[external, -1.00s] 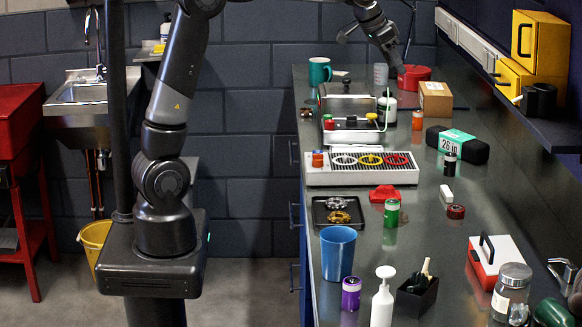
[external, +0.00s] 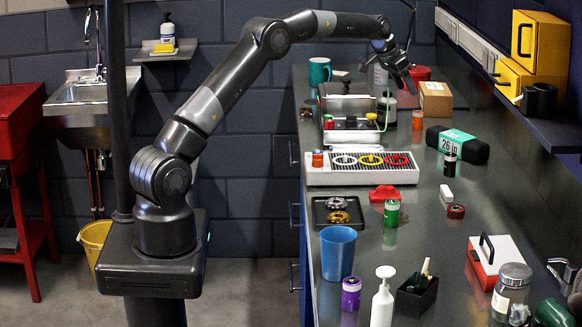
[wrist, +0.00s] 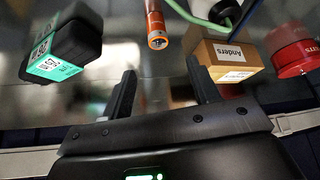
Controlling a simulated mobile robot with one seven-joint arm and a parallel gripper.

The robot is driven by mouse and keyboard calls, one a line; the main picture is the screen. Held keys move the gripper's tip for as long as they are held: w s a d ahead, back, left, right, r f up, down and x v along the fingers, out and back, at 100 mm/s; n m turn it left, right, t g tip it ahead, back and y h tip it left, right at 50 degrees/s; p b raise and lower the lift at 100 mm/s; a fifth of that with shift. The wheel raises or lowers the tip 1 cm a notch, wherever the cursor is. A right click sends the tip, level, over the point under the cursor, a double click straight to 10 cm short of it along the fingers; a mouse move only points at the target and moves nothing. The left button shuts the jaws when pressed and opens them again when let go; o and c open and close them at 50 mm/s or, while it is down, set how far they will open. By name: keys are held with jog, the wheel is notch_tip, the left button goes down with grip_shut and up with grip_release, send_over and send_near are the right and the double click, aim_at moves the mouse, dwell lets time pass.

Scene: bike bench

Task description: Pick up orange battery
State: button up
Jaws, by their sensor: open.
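An orange battery (external: 418,119) stands upright on the bench, in front of a cardboard box. In the wrist view the orange battery (wrist: 156,30) is at the top centre, ahead of the gap between my fingers and apart from them. My gripper (external: 407,88) is above the bench, up and left of the battery in the external view. In the wrist view my gripper (wrist: 161,70) is open, with nothing between its fingers.
The cardboard box (external: 435,99) and a red container (external: 423,74) stand close behind the battery. A black rolled item with a green label (external: 459,143) lies in front of it. A device with a green cable (external: 350,133) is to its left.

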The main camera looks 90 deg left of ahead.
aim_at(415, 112)
jog(key=x, duration=0.8)
jog(key=shift+w+d+f, duration=0.1)
jog(key=shift+w, duration=0.05)
grip_shut()
dwell(0.5)
